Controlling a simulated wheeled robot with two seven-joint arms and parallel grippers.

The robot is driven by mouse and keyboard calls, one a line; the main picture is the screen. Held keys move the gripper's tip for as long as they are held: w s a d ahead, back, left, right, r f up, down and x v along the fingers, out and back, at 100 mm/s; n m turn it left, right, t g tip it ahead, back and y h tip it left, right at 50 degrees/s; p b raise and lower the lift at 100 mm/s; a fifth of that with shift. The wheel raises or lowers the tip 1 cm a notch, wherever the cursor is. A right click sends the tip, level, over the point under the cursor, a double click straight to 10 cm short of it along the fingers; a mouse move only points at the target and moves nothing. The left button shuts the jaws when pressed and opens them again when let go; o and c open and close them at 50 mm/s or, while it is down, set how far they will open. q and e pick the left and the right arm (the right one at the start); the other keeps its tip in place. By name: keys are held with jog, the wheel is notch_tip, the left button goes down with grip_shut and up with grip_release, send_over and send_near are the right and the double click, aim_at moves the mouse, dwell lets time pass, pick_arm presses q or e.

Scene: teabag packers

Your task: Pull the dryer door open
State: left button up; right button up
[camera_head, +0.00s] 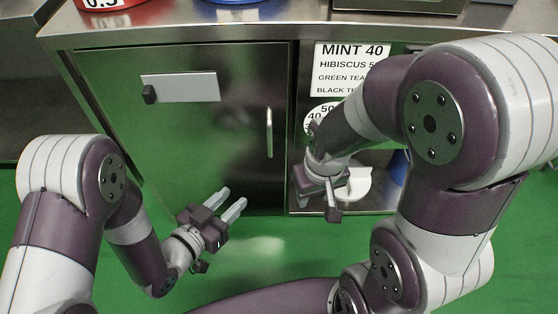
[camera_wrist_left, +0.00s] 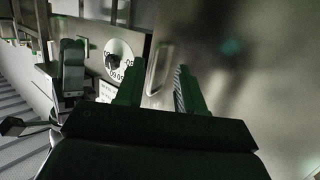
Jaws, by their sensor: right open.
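The shiny steel door (camera_head: 200,140) under the counter reflects the green floor and appears closed. Its upright bar handle (camera_head: 269,132) is near the door's right edge. My left gripper (camera_head: 232,202) is low in front of the door, below and left of the handle, with its two fingers apart and nothing between them. In the left wrist view the handle (camera_wrist_left: 158,68) shows beyond the open fingers (camera_wrist_left: 158,90), apart from them. My right gripper (camera_head: 334,190) is open, in front of the open shelf right of the door; my right arm partly hides it.
A pale plate (camera_head: 180,88) with a dark knob is on the upper door. A paper list (camera_head: 345,65) hangs right of the door, above a round white sign. A white object (camera_head: 356,183) and a blue one stand on the shelf. The steel counter edge (camera_head: 200,35) runs above.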

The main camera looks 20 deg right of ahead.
pick_arm(q)
notch_tip(320, 180, up, 5)
jog(key=t+h, duration=0.2)
jog(key=b+x, duration=0.4)
jog(key=x, duration=0.9)
jog(key=shift+d, duration=0.2)
jog(key=shift+w+f, duration=0.1)
jog(key=shift+w, duration=0.05)
grip_shut()
